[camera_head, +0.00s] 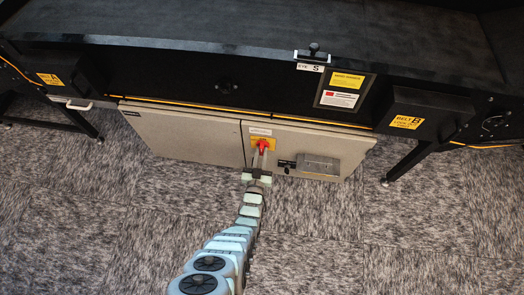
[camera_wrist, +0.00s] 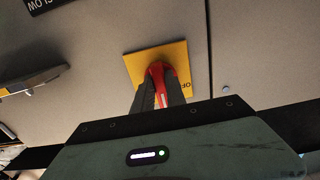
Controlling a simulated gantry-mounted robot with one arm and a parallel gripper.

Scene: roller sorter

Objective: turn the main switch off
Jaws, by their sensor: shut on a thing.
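The main switch is a red handle (camera_head: 264,142) on a yellow plate (camera_head: 257,145), on the front of the beige cabinet under the sorter. In the wrist view the red handle (camera_wrist: 158,73) stands out from the yellow plate (camera_wrist: 138,61). Letters reading "OF" show at the plate's right edge, partly hidden. My gripper (camera_wrist: 160,88) has its fingers shut on the red handle. It also shows in the head view (camera_head: 260,157), reaching up to the switch from below. The fingers cover part of the handle, so its exact angle is hard to tell.
A small black handle (camera_head: 286,164) and a metal box (camera_head: 319,166) sit right of the switch on the same cabinet panel. The left cabinet door (camera_head: 185,136) is closed. The sorter's black edge (camera_head: 170,43) overhangs above. The carpet (camera_head: 380,230) in front is clear.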

